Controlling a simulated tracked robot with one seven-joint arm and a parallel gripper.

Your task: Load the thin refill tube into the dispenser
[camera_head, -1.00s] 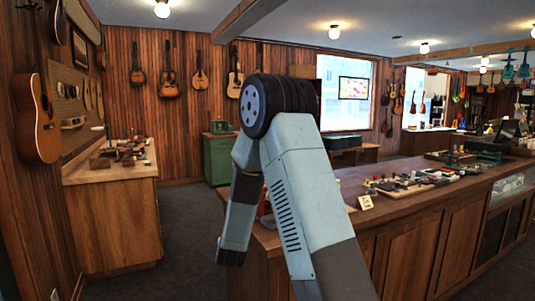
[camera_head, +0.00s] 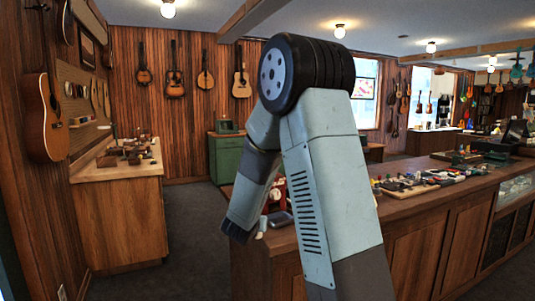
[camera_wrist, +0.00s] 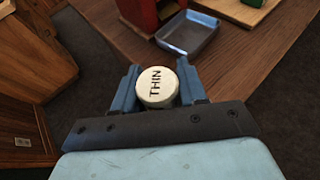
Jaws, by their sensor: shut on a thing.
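The thin refill tube (camera_wrist: 156,88) shows end-on in the wrist view, with a round cream cap marked "THIN". My gripper (camera_wrist: 157,74) is shut on it, with one blue finger on each side. The tube's body is hidden below the cap. A red stand (camera_wrist: 138,12), perhaps the dispenser, is partly in view on the counter, beyond the tube. A grey tray (camera_wrist: 187,34) lies beside it on the right.
The wooden counter (camera_head: 400,209) runs off to the right, with several small items on it. A wooden bench (camera_head: 125,210) with clutter stands at left. Dark floor (camera_head: 195,235) lies open between them. A green cabinet (camera_head: 227,159) stands behind.

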